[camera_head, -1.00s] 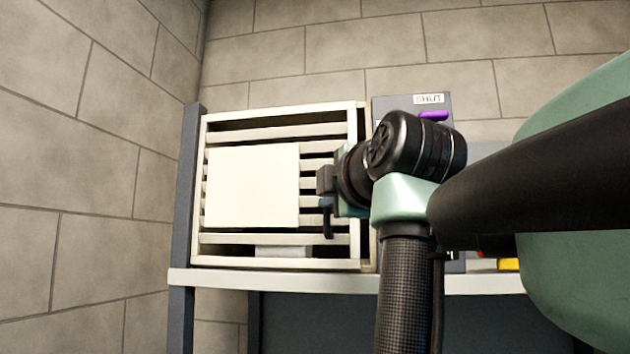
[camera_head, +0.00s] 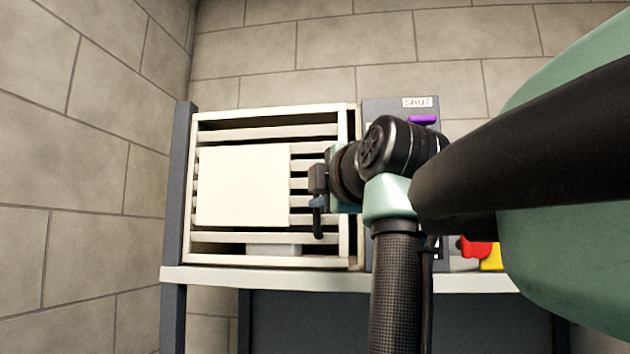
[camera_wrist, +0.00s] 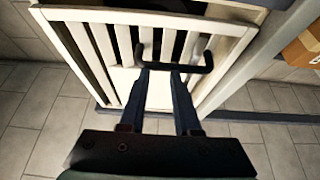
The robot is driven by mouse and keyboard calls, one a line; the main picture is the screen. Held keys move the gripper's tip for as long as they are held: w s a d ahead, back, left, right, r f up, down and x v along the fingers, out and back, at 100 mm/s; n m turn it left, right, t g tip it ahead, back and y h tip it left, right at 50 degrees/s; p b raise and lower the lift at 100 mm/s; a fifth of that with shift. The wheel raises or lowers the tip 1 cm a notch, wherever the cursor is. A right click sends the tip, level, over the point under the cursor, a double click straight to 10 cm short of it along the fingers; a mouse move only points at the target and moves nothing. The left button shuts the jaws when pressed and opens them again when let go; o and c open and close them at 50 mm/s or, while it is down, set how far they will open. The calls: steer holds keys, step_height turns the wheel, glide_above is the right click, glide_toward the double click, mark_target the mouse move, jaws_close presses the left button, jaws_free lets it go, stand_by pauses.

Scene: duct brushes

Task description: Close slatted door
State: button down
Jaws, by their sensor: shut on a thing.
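The slatted door (camera_head: 242,237) is cream, with horizontal slats and a pale square panel (camera_head: 242,186) on its front. It stands at the front of a cream cabinet frame (camera_head: 356,240), almost flush, with a narrow dark gap near its right edge. The door's slats also show in the wrist view (camera_wrist: 103,45). My gripper (camera_head: 318,188) is at the door's right side. In the wrist view my gripper (camera_wrist: 160,68) is shut on the dark bracket-shaped handle (camera_wrist: 203,64). In the head view the handle is mostly hidden by my gripper.
The cabinet stands on a pale shelf (camera_head: 220,279) with a grey post (camera_head: 180,150) at left. Right of it is a grey panel marked SHUT (camera_head: 416,103) with a purple bar (camera_head: 423,119). Red (camera_head: 477,248) and yellow (camera_head: 492,257) objects lie farther right. A cardboard box (camera_wrist: 305,45) shows in the wrist view.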

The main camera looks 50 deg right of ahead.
steer(key=p, duration=0.6)
glide_toward(323, 137)
steer(key=w+f, duration=0.2)
steer(key=w, duration=0.2)
steer(key=shift+r, duration=0.6)
steer(key=w+a+f+m+t+y+b, duration=0.1)
steer(key=w+a+f+m+t+b, duration=0.3)
steer(key=a+f, duration=0.6)
steer(key=w+a+f+m+t+y+b, duration=0.25)
steer(key=a+f+b, duration=0.25)
steer(key=a+f, duration=0.5)
steer(key=s+a+f+m+t+y+b, duration=0.2)
steer(key=s+a, duration=0.4)
steer(key=a, duration=0.4)
steer(key=s+a+f+m+t+y+b, duration=0.3)
steer(key=s+a+f+t+y+b, duration=0.1)
steer(key=a, duration=0.7)
steer(key=s+f+b, duration=0.1)
steer(key=s, duration=0.1)
steer(key=shift+s+f, duration=0.35)
